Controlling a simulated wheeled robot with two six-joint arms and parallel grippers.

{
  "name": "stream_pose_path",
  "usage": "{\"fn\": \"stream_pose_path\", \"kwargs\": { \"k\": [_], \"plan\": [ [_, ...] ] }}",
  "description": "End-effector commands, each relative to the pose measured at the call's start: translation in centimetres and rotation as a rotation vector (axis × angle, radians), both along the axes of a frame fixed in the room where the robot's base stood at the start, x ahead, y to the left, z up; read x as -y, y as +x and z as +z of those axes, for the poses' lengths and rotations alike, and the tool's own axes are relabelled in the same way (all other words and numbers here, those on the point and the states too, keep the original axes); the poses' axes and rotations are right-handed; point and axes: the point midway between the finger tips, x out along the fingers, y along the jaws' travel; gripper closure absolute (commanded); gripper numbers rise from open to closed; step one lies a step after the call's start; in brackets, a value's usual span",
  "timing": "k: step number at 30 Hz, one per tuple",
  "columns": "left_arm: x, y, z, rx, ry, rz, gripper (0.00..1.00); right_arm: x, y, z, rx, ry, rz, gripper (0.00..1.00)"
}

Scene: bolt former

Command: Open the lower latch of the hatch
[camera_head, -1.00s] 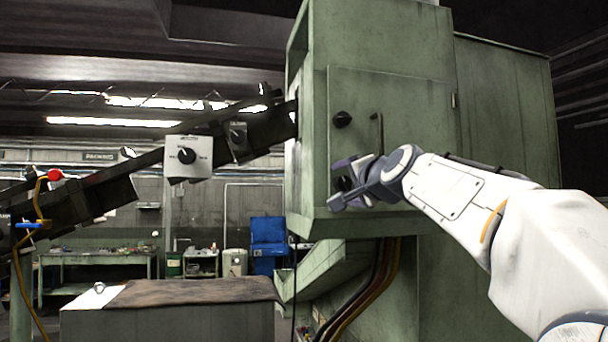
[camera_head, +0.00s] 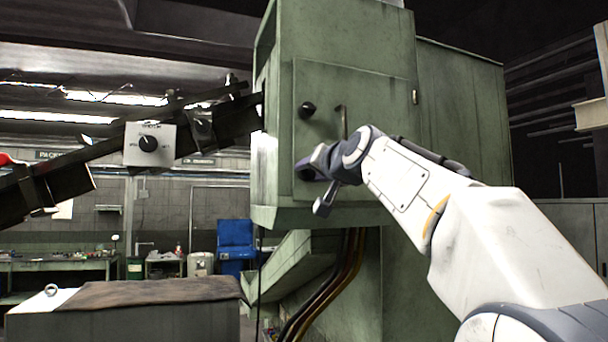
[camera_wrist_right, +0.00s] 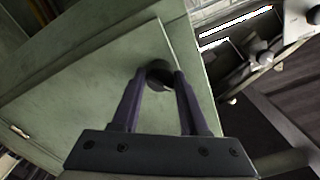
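The hatch (camera_head: 375,90) is a green panel on the green cabinet and looks closed against it. Its upper latch (camera_head: 306,110) is a black knob near the left edge. The lower latch is a dark round knob, seen clearly in the right wrist view (camera_wrist_right: 160,73); in the head view my gripper largely covers it. My right gripper (camera_head: 308,172) is at the lower latch. In the right wrist view its two dark fingers (camera_wrist_right: 161,76) stand on either side of the knob and appear closed on it. My left gripper is not in view.
A bent bar handle (camera_head: 343,122) stands on the hatch, just above my right gripper. A dark sloping conveyor with a grey control box (camera_head: 150,144) meets the cabinet from the left. Cables (camera_head: 345,270) hang below. A cloth-topped block (camera_head: 120,322) stands at lower left.

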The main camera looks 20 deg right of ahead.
Motion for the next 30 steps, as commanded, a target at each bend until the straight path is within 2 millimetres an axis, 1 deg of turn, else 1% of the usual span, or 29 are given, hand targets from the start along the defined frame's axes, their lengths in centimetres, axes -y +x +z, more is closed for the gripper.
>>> {"fn": "stream_pose_path", "kwargs": {
  "k": [5, 7, 12, 17, 21, 24, 30],
  "plan": [
    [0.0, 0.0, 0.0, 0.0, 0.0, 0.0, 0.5, 0.0, 0.0, 0.0, 0.0, 0.005, 0.0, 1.0],
    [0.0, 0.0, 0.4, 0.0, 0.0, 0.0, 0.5, 0.0, 0.0, 0.1, -0.003, 0.051, 0.0, 1.0],
    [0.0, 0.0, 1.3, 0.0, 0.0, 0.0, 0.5, 0.0, 0.0, 0.2, -0.011, 0.267, 0.0, 1.0],
    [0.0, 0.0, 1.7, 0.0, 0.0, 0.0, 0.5, 0.0, 0.0, 0.2, -0.013, 0.388, 0.0, 1.0],
    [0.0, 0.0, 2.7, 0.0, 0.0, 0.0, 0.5, 0.0, 0.0, 0.2, -0.021, 0.567, 0.0, 1.0],
    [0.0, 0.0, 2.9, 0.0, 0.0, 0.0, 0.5, 0.0, 0.0, 0.1, -0.024, 0.648, 0.0, 1.0],
    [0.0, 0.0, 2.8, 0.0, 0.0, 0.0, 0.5, 0.0, 0.0, -0.1, -0.023, 0.67, 0.0, 1.0]
  ]
}}
